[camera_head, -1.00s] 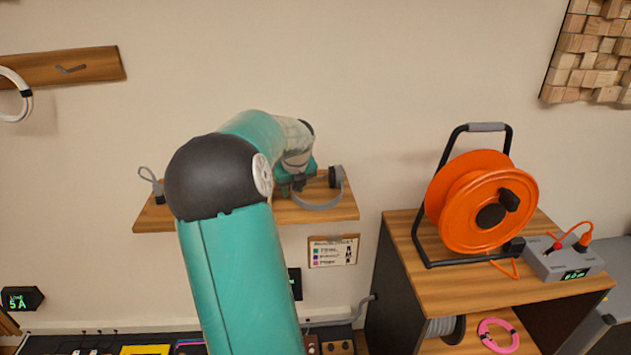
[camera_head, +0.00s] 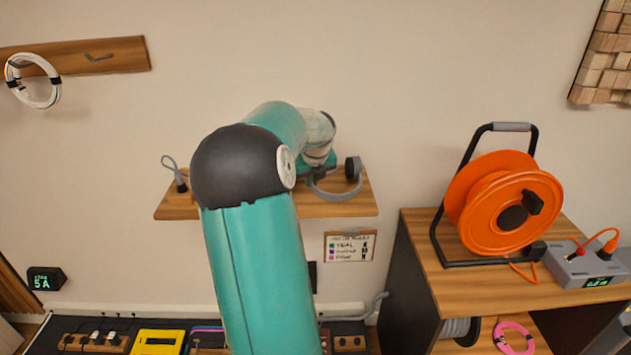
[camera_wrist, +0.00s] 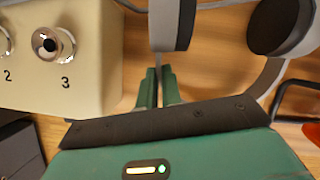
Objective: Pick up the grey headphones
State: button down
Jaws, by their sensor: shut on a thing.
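The grey headphones (camera_head: 340,194), with a grey band and dark ear pads, are at the right end of the wooden wall shelf (camera_head: 325,210). In the wrist view, their grey band (camera_wrist: 156,55) runs between my fingertips, and a dark ear pad (camera_wrist: 283,24) shows at the upper right. My gripper (camera_wrist: 159,86) is shut on the band. In the head view, my gripper (camera_head: 315,176) is partly hidden by my arm. I cannot tell whether the headphones are clear of the shelf.
A beige box (camera_wrist: 60,60) with numbered knobs is close to my gripper's left. A cable loop (camera_head: 171,167) is at the shelf's left end. An orange cable reel (camera_head: 485,205) and a grey power box (camera_head: 585,265) stand on a cabinet at the right.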

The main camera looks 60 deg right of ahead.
notch_tip(320, 180, up, 3)
jog(key=shift+a+f, duration=0.1)
jog(key=s+a+r, duration=0.4)
jog(key=a+r, duration=0.5)
jog(key=a, duration=0.4)
jog(key=shift+r, duration=0.2)
dwell(0.3)
